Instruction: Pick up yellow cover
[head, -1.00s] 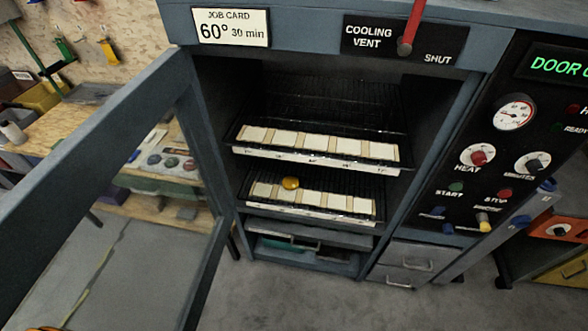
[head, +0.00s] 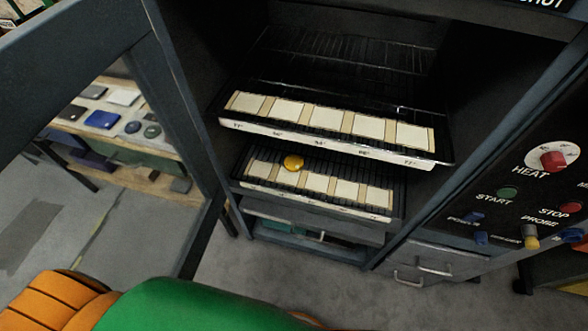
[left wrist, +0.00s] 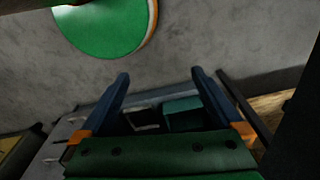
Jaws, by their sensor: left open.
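The yellow cover (head: 293,162) is a small round yellow piece in the head view. It sits on the lower tray (head: 330,207), on the row of pale square pieces, left of the middle. My left gripper (left wrist: 160,78) shows in the left wrist view with its two dark blue fingers spread apart and nothing between them. The cover is not seen in that wrist view. My left arm fills the bottom of the head view in green and orange, with its fingers out of sight there. My right gripper is in neither view.
The upper tray (head: 330,143) juts out above the lower one, leaving a narrow gap. The open door frame (head: 185,110) stands at the left. The control panel (head: 520,190) is at the right. A drawer (head: 420,275) is below, with clear floor (head: 250,270) in front.

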